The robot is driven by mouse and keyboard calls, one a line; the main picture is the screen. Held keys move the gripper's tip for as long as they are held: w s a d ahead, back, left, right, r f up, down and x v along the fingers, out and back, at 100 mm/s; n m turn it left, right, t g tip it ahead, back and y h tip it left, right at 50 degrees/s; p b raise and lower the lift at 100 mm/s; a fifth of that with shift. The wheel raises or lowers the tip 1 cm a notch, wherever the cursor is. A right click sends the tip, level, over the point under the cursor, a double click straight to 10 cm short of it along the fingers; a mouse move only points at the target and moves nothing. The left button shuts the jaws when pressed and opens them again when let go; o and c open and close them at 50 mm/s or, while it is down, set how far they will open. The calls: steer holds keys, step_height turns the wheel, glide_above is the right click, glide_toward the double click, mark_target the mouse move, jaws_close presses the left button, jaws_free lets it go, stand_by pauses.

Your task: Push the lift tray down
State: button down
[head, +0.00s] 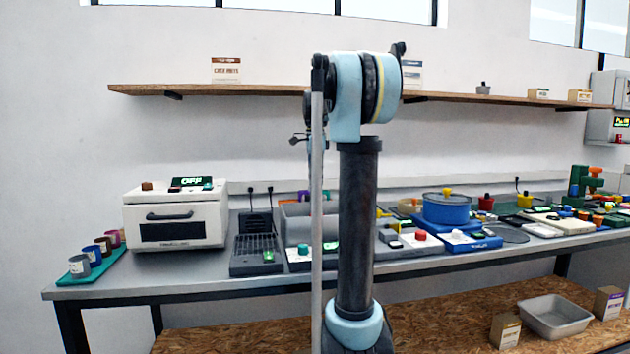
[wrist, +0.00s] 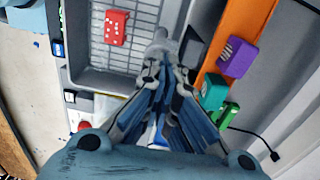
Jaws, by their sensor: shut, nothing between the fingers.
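A grey tray (wrist: 99,79) with a grid floor fills the upper left of the wrist view, with a red block with white dots (wrist: 117,28) lying on the grid. I take it for the lift tray, but cannot be sure. My gripper (wrist: 160,48) is shut and empty, its fingertips overlapping the tray's right side in the picture. I cannot tell whether they touch it. In the head view a grey box (head: 294,219) stands behind my arm, which hides much of it and most of my gripper.
A purple block (wrist: 237,57), an orange strip (wrist: 250,17) and a green block (wrist: 214,92) lie right of the tray. A black ribbed stand (head: 256,251) and a white oven-like box (head: 176,217) stand to the left on the bench. A blue round pot (head: 446,210) stands right.

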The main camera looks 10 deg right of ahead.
step_height(320, 180, down, 4)
steer(key=shift+r, duration=0.1)
steer(key=shift+s, duration=0.1)
steer(key=shift+f, duration=0.2)
steer(key=shift+r, duration=0.1)
